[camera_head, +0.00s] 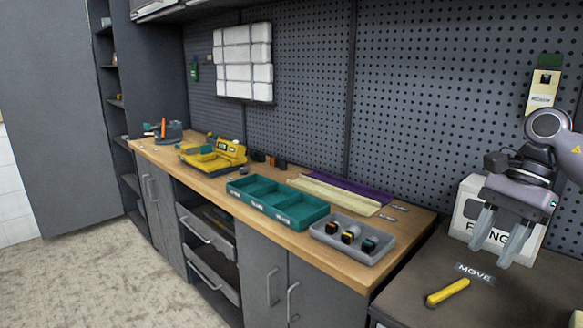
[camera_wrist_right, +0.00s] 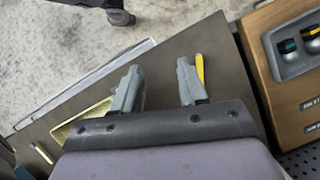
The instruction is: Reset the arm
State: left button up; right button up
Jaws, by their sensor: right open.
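My right gripper (camera_head: 503,239) is open and empty. It hangs in front of a white box with dark lettering (camera_head: 471,211) at the right, above the dark side table (camera_head: 409,288). In the right wrist view my right gripper (camera_wrist_right: 158,85) has its two fingers well apart with nothing between them. A yellow-handled tool (camera_head: 447,291) lies on the dark table beside the MOVE label; a yellow strip (camera_wrist_right: 200,68) shows beside one finger in the wrist view. My left gripper is not in view.
The wooden bench (camera_head: 340,267) holds a green compartment tray (camera_head: 277,201), a grey tray (camera_head: 352,238) with several small dark items, a yellow machine (camera_head: 214,155) and cream and purple strips (camera_head: 334,193). The pegboard wall (camera_head: 440,100) stands behind. The floor (camera_head: 90,270) at left is clear.

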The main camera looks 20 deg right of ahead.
jog(key=w+a+f+m+t+y, duration=0.2)
jog(key=a+f+m+t+y, duration=0.25)
jog(key=a, duration=0.45)
jog(key=w+a+f+m+t+y+b, duration=0.1)
jog(key=w+a+f+m+y, duration=0.2)
jog(key=a+m+y, duration=0.35)
jog(key=w+a+f+m+t+y, duration=0.2)
jog(key=a+f+m+t+y, duration=0.3)
jog(key=a, duration=0.7)
notch_tip(320, 180, down, 15)
jog(key=s+d+m+t+h, duration=0.25)
jog(key=m+t+h, duration=0.35)
jog(key=m+h, duration=1.45)
jog(key=s+f+m+g+y, duration=0.2)
jog(key=s+f+m+g, duration=0.3)
jog(key=s+f+m, duration=0.7)
jog(key=m, duration=0.4)
jog(key=shift+a+f+g+b, duration=0.2)
jog(key=shift+a+g+b, duration=0.15)
jog(key=shift+d+m, duration=0.1)
jog(key=shift+m, duration=0.15)
